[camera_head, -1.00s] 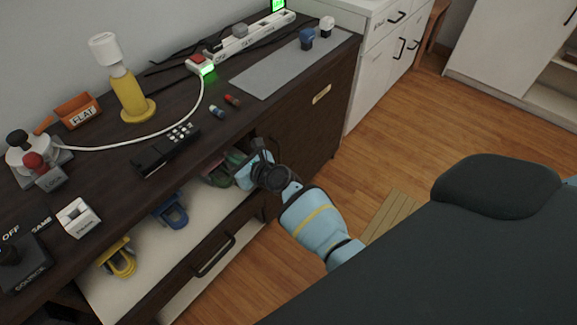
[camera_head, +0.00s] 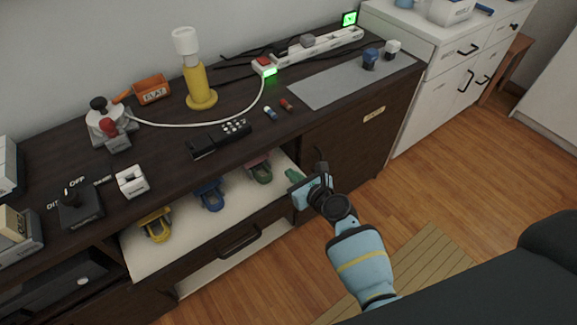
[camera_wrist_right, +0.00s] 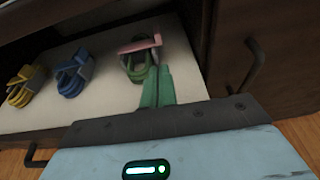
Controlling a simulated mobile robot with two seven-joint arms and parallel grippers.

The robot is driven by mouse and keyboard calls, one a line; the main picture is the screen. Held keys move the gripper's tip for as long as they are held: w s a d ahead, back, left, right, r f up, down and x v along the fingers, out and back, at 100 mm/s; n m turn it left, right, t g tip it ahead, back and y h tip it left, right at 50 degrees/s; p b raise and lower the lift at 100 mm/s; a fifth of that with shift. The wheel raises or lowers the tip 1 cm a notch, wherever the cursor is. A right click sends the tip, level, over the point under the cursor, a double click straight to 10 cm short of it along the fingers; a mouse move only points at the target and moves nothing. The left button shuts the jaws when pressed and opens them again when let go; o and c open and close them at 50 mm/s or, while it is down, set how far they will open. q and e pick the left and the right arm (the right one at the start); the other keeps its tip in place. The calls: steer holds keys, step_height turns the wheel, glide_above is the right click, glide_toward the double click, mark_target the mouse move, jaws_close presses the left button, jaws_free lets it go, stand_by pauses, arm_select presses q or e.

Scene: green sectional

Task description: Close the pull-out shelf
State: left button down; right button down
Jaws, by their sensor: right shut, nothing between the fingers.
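The pull-out shelf (camera_head: 232,209) is a white board with a dark front and a black handle (camera_head: 240,238). It sticks out from under the dark cabinet top. A yellow clamp-like object (camera_head: 155,225), a blue one (camera_head: 210,194) and a green and pink one (camera_head: 261,168) lie on it. My right gripper (camera_head: 292,175) is shut and empty at the shelf's right end. In the right wrist view its green fingers (camera_wrist_right: 156,88) point over the white shelf (camera_wrist_right: 108,98), beside the green and pink object; contact cannot be told. My left gripper is not in view.
The dark cabinet top (camera_head: 240,155) holds a yellow lamp-like object (camera_head: 199,85), a black device (camera_head: 218,139), a power strip (camera_head: 318,45) and several switches. A closed dark door (camera_head: 355,145) stands right of the shelf. Open wooden floor (camera_head: 440,190) lies to the right.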

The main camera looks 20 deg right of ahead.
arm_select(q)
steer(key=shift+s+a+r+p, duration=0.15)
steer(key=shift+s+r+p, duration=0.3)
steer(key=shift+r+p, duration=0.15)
arm_select(e)
steer(key=shift+v, duration=2.85)
